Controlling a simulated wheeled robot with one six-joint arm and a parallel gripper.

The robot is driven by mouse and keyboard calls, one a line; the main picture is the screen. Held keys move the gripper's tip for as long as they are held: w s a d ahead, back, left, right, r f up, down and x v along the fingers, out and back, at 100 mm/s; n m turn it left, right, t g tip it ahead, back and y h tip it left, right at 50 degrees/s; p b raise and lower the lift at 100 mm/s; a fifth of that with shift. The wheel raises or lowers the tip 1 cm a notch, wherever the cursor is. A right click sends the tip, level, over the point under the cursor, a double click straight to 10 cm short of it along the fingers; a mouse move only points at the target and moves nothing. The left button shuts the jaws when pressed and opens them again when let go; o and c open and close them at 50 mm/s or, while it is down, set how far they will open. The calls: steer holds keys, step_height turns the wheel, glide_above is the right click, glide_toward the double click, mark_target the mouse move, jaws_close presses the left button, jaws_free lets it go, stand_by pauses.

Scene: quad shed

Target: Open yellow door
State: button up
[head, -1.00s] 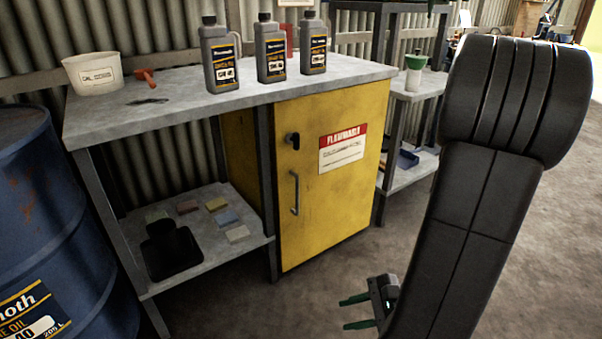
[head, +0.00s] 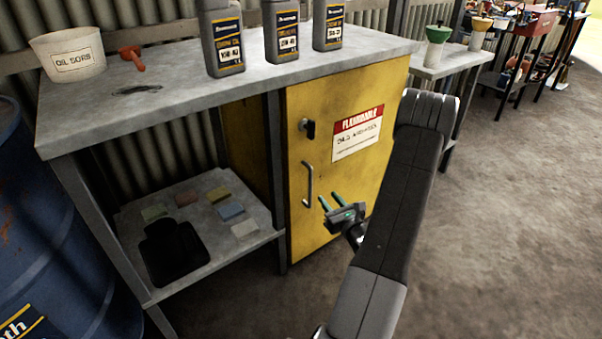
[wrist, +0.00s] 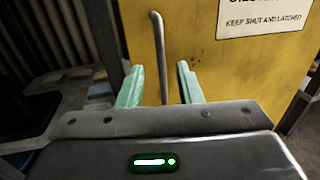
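The yellow door (head: 345,190) of the cabinet under the bench is shut. It bears a red and white "FLAMMABLE" label (head: 357,133). A dark latch (head: 308,127) sits at its upper left. Below that is a vertical grey bar handle (head: 308,184), which also shows in the wrist view (wrist: 159,55). My gripper (head: 329,202) is open, its green fingers pointing at the door just right of the handle's lower end in the head view. In the wrist view my gripper (wrist: 160,80) has the handle between its two spread fingers in the picture; I cannot tell whether they touch it.
The grey workbench (head: 180,95) holds several oil bottles, a white tub (head: 68,58) and an orange tool. A blue drum (head: 50,230) stands at the left. The lower shelf holds a black container (head: 172,250). Open concrete floor lies to the right.

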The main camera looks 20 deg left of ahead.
steer(key=b+x, duration=0.2)
steer(key=x, duration=1.1)
steer(key=shift+w+a, duration=0.1)
jaws_close()
